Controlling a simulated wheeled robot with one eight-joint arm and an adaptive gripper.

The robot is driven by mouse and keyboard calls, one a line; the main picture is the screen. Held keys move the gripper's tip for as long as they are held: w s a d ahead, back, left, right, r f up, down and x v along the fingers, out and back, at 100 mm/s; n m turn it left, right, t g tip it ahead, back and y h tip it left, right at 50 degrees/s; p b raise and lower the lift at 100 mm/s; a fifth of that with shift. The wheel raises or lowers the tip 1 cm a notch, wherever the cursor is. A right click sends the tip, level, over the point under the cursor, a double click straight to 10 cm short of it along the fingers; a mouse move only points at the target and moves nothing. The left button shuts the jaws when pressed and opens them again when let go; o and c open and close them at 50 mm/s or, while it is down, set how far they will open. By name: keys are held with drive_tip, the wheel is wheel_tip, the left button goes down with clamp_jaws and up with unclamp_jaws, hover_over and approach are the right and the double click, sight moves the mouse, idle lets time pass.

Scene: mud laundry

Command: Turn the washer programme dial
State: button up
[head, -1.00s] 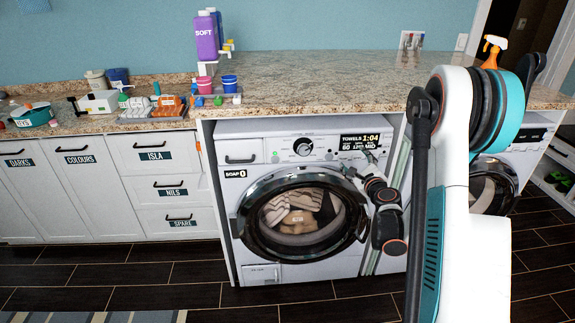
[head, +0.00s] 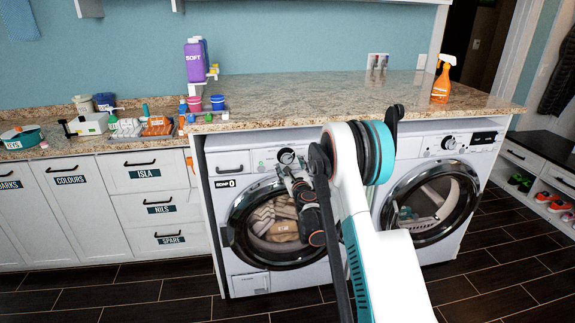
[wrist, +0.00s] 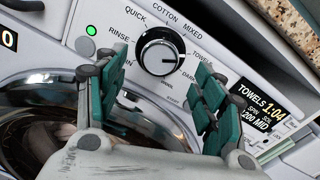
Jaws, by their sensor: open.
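The washer programme dial (wrist: 158,57) is a round knob, black and silver with a white pointer line, ringed by programme names such as QUICK, COTTON, MIXED and TOWELS. In the head view the dial (head: 287,156) sits on the left washer's (head: 262,165) front panel. My gripper (wrist: 160,85) is open in the wrist view, its teal-padded fingers on either side of the dial's lower part. Whether they touch it I cannot tell. In the head view my gripper (head: 291,172) is just below the dial, partly hidden by my arm. The display (wrist: 265,110) reads TOWELS 1:04.
A second washer (head: 425,190) stands to the right. The granite counter (head: 330,100) overhangs both machines. The left washer's round door (head: 240,230) is closed below the dial.

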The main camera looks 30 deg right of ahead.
sight(287, 159)
drive_tip(key=shift+b+x, duration=0.6)
drive_tip(key=shift+x, duration=2.1)
drive_tip(key=c, duration=1.1)
